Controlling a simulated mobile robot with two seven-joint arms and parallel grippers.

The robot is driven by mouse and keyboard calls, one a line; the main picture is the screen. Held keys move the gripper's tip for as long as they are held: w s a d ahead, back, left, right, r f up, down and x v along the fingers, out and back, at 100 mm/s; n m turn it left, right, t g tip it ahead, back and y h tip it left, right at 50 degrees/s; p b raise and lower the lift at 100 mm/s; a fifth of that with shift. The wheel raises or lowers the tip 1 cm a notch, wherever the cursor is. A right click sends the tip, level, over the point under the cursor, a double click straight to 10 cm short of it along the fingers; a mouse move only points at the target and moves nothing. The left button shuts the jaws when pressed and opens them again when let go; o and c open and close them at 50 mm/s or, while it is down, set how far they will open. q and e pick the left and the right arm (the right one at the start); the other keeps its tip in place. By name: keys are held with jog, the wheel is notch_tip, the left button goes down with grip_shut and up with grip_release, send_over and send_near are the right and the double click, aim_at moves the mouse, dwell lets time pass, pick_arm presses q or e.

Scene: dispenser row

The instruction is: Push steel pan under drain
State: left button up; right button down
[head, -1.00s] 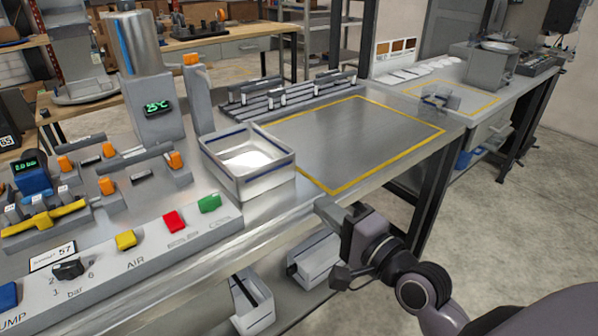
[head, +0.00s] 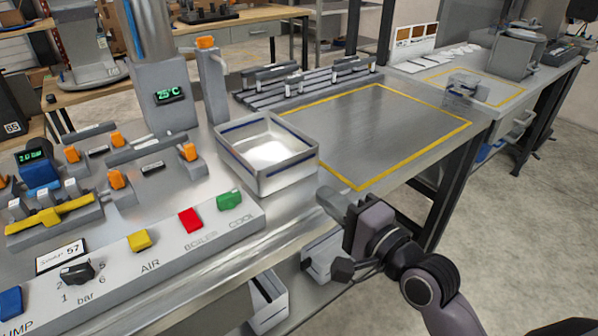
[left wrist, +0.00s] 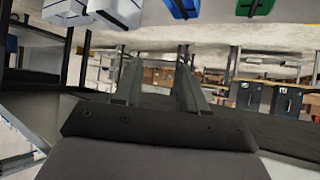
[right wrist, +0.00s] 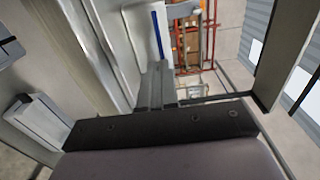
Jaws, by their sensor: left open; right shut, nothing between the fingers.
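The steel pan (head: 302,165) is a square open metal pan with a blue stripe. It stands upright on the bench, left of the yellow-outlined area. Behind it to the left rises a grey post with an orange-handled tap (head: 207,42); I cannot tell for sure that this is the drain. My right gripper (head: 328,200) is shut and empty, just in front of the pan's right corner near the bench edge. Contact is not clear. The shut fingers also show in the right wrist view (right wrist: 155,88). My left gripper (left wrist: 158,78) is open and empty, outside the head view.
A control panel with red (head: 190,220) and green (head: 229,199) buttons lies left of the pan. A slotted rack (head: 300,84) stands behind. The yellow-outlined area (head: 385,135) is clear. Bins (head: 268,300) sit on the shelf below.

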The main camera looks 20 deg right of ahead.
aim_at(288, 166)
jog(key=x, duration=0.9)
jog(key=shift+w, duration=0.15)
jog(key=x, duration=1)
jog(key=shift+w+f, duration=0.1)
jog(key=shift+w, duration=0.05)
dwell(0.3)
